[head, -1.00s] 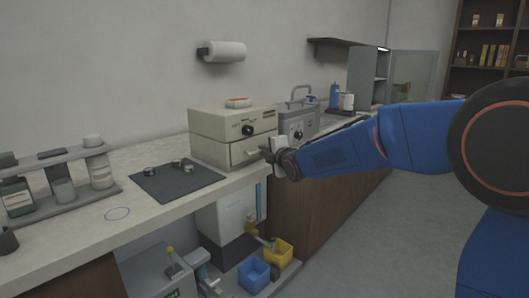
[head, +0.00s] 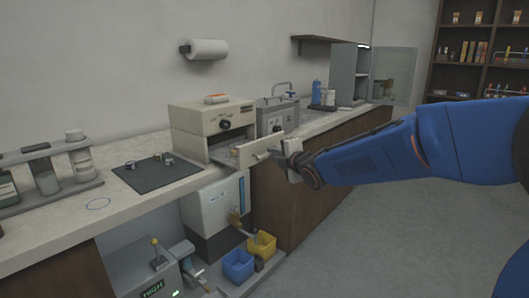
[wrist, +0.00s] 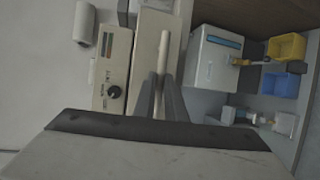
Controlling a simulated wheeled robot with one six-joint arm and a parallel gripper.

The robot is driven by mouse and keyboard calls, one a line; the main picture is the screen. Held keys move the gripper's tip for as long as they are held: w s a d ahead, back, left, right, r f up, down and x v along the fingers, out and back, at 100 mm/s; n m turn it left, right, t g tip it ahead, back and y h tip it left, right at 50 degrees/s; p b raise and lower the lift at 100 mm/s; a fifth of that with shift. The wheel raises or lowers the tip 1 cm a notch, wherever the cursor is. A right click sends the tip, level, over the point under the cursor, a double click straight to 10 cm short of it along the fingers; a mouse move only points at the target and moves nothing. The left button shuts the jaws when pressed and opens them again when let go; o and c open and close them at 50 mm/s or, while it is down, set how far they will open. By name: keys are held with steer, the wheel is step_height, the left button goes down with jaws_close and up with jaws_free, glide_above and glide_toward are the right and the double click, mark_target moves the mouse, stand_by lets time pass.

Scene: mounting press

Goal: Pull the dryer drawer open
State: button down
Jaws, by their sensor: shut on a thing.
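The beige dryer (head: 212,119) with a dark knob stands on the counter in the head view, and also shows in the wrist view (wrist: 114,68). Its drawer (head: 250,150) sticks out well in front of the body, with a dark opening behind its front panel. The drawer front also shows in the wrist view (wrist: 148,42). My gripper (head: 277,149) is shut on the pale bar handle (wrist: 164,48) of the drawer. In the wrist view, the fingers (wrist: 160,84) close around the bar. The inside of the drawer is mostly hidden.
A dark mat (head: 152,178) with several small metal pieces lies left of the dryer. A grey machine (head: 277,117) stands close to its right. Below are a white box (head: 214,207), a blue bin (head: 238,263) and a yellow bin (head: 262,244). Open floor lies in front at right.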

steer(key=shift+s+d, duration=1)
steer(key=shift+d, duration=0.25)
steer(key=c, duration=1.8)
jaws_free()
steer(key=shift+s, duration=0.1)
steer(key=v, duration=1.7)
steer(key=shift+s+r, duration=0.1)
steer(key=shift+d, duration=0.1)
